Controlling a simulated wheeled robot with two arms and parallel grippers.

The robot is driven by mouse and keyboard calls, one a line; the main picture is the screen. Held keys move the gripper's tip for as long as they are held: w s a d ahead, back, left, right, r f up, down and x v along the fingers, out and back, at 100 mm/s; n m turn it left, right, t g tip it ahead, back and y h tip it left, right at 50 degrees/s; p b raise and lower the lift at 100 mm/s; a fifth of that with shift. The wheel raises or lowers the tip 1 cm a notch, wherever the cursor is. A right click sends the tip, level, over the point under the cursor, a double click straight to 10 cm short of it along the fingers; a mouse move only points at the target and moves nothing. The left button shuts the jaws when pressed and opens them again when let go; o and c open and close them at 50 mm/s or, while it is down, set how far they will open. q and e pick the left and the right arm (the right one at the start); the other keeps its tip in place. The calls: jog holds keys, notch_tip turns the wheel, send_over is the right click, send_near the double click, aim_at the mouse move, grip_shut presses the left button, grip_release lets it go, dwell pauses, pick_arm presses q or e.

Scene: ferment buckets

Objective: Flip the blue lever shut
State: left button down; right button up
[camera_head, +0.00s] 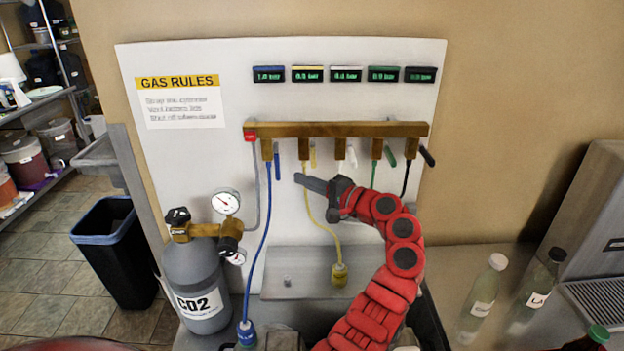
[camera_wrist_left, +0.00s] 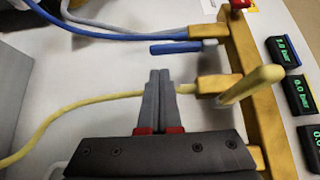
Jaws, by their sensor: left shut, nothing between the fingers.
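The blue lever (camera_head: 277,166) hangs straight down beside the blue hose (camera_head: 266,220) under the left end of the brass manifold (camera_head: 345,130). In the left wrist view the blue lever (camera_wrist_left: 180,47) lies alongside the blue hose (camera_wrist_left: 120,35). My left gripper (camera_head: 299,179) is shut and empty, just right of the blue lever and near its lower end. In the left wrist view its closed fingertips (camera_wrist_left: 160,73) point toward the lever, with a small gap seen between them. My right gripper is not in view.
The yellow lever (camera_head: 313,154) and yellow hose (camera_head: 318,215) are close to my left gripper. White (camera_head: 350,155), green (camera_head: 390,157) and black (camera_head: 427,156) levers follow to the right. A CO2 cylinder (camera_head: 195,275) stands below left. Bottles (camera_head: 482,290) stand at right.

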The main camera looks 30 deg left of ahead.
aim_at(279, 176)
pick_arm(q)
jog(key=a, duration=0.1)
jog(key=a+p, duration=0.1)
jog(key=a, duration=0.3)
jog(key=shift+w+a, duration=0.25)
jog(key=shift+w, duration=0.05)
jog(key=shift+s+d+r+m+h+p, duration=0.1)
jog(key=shift+s+d+m+h+p, duration=0.15)
jog(key=shift+s+p, duration=0.4)
jog(key=shift+s+d+r+m+h+p, duration=0.15)
jog(key=shift+s+d+p, duration=0.15)
jog(key=shift+p, duration=0.6)
jog(key=shift+s+d+f+m+h+p, duration=0.15)
jog(key=shift+s+d+p, duration=0.25)
jog(key=shift+p, duration=0.4)
jog(key=shift+s+d+r+p, duration=0.3)
jog(key=shift+s+r, duration=0.15)
jog(key=shift+s, duration=0.25)
